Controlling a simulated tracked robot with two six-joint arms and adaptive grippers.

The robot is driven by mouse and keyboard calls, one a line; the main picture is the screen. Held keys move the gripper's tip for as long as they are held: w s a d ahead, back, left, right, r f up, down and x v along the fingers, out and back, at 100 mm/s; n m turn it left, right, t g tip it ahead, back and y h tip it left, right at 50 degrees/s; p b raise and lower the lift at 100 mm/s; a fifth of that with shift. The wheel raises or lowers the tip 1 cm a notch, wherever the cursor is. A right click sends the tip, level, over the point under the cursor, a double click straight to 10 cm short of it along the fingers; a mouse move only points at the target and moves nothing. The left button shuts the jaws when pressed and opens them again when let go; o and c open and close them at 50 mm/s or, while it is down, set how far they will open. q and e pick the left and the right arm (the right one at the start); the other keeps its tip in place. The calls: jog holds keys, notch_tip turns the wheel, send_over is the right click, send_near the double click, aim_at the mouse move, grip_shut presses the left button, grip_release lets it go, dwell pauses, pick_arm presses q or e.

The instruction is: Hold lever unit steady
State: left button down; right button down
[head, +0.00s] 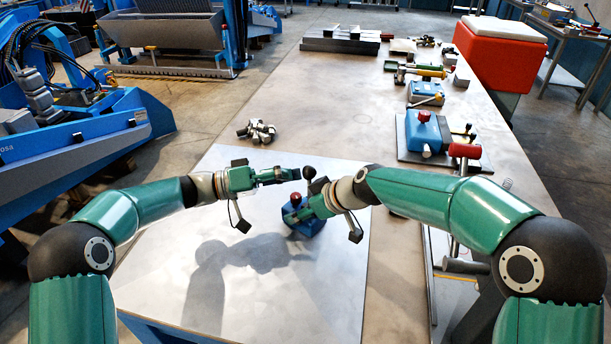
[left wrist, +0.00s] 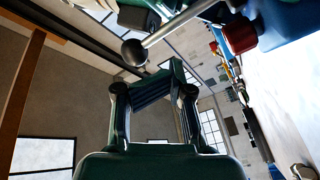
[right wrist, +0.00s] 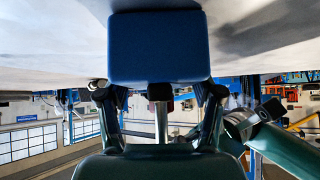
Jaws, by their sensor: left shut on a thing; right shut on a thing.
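The lever unit (head: 305,226) is a small blue block with a red knob on top, standing on the pale plate. Its lever ends in a black ball (head: 309,173), which also shows in the left wrist view (left wrist: 134,52) with a metal rod. My left gripper (head: 296,174) is shut on the lever close to the ball; the contact is partly hidden. My right gripper (head: 297,214) is shut on the lever unit's blue body from the right, low over the plate. In the right wrist view the blue body (right wrist: 158,48) fills the space ahead of the fingers.
The pale plate (head: 190,250) around the unit is bare. Metal fittings (head: 257,131) lie behind it to the left. To the right are a blue device on a board (head: 422,132) and a red-handled clamp (head: 465,151). A red box (head: 497,55) stands at the back right.

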pick_arm(q)
jog(key=shift+w+a+f, duration=0.15)
jog(key=shift+w+a, duration=0.35)
jog(key=shift+a, duration=0.2)
jog(key=shift+w+a+f, duration=0.1)
jog(key=shift+w+a, duration=0.35)
jog(key=shift+a, duration=0.2)
pick_arm(e)
jog(key=shift+c, duration=0.7)
grip_release()
jog(key=shift+o, duration=0.2)
jog(key=shift+r, duration=0.1)
